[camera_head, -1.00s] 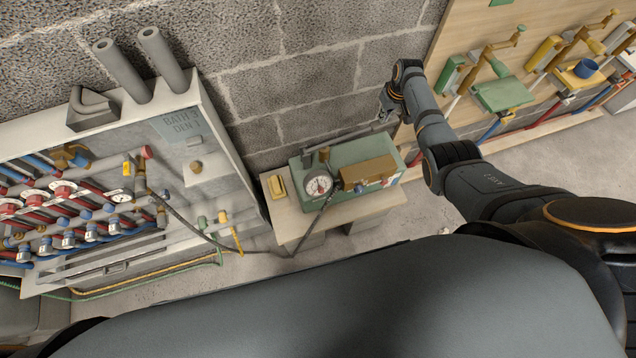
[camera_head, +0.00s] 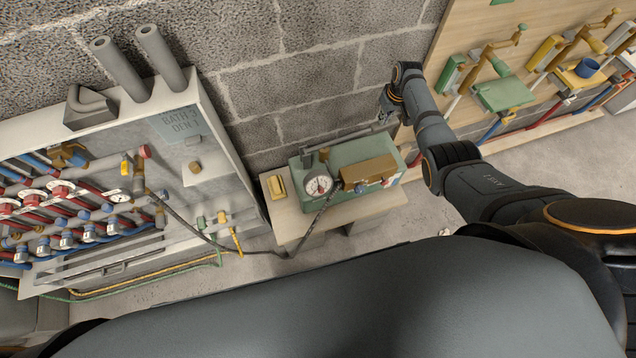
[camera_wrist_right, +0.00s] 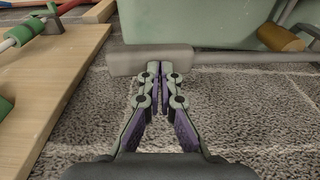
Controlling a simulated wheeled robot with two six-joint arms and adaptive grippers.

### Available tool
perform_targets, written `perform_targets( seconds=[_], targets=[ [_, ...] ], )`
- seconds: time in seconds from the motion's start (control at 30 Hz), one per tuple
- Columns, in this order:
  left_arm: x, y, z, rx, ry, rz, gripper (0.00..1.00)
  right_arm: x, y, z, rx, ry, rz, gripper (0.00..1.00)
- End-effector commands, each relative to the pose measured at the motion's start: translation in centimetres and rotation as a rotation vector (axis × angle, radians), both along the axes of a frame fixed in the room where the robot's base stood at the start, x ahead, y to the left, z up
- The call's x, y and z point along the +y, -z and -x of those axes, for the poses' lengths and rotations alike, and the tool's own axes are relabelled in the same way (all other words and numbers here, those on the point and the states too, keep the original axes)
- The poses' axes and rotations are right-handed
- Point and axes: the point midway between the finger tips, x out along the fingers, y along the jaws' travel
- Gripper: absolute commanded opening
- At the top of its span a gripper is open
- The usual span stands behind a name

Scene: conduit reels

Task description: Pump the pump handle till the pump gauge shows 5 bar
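The pump is a green box (camera_head: 349,155) on a small wooden-topped stand beside the wall. Its round white gauge (camera_head: 319,186) faces up at the front left; the needle reading is too small to tell. The grey pump handle (camera_head: 345,139) runs along the wall side of the pump, and its thick end shows in the right wrist view (camera_wrist_right: 122,62). My right gripper (camera_head: 385,116) is at the handle's right end. In the wrist view its fingertips (camera_wrist_right: 160,66) are together against or just before the grip, with nothing visible between them. My left gripper is out of view.
A yellow block (camera_head: 277,187) lies on the stand left of the gauge. A dark hose (camera_head: 190,228) runs from the pump to the pipe panel (camera_head: 215,135) at left. A wooden board with reels and tools (camera_head: 475,55) stands at right. The block wall is close behind the handle.

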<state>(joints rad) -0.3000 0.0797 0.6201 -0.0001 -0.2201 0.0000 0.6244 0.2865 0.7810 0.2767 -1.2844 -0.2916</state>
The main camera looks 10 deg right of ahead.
Motion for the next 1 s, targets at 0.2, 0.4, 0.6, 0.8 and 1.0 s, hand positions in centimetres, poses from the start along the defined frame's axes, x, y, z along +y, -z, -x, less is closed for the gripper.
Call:
perform_targets(
  seconds=[0.2, 0.4, 0.6, 0.8, 1.0],
  targets=[
    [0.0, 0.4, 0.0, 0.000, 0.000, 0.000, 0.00, 0.2, 0.7, 0.1, 0.003, -0.001, -0.004, 0.00],
    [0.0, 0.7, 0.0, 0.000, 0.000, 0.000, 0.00, 0.2, 1.1, 0.1, 0.004, -0.001, -0.004, 0.00],
    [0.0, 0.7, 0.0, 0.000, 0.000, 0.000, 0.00, 0.2, 1.2, 0.2, 0.004, -0.001, -0.004, 0.00],
    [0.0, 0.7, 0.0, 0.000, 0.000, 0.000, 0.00, 0.2, 1.2, 0.2, 0.004, -0.001, -0.004, 0.00],
    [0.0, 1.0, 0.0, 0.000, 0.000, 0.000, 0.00, 0.2, 1.6, 0.2, 0.005, -0.001, -0.005, 0.00]
  ],
)
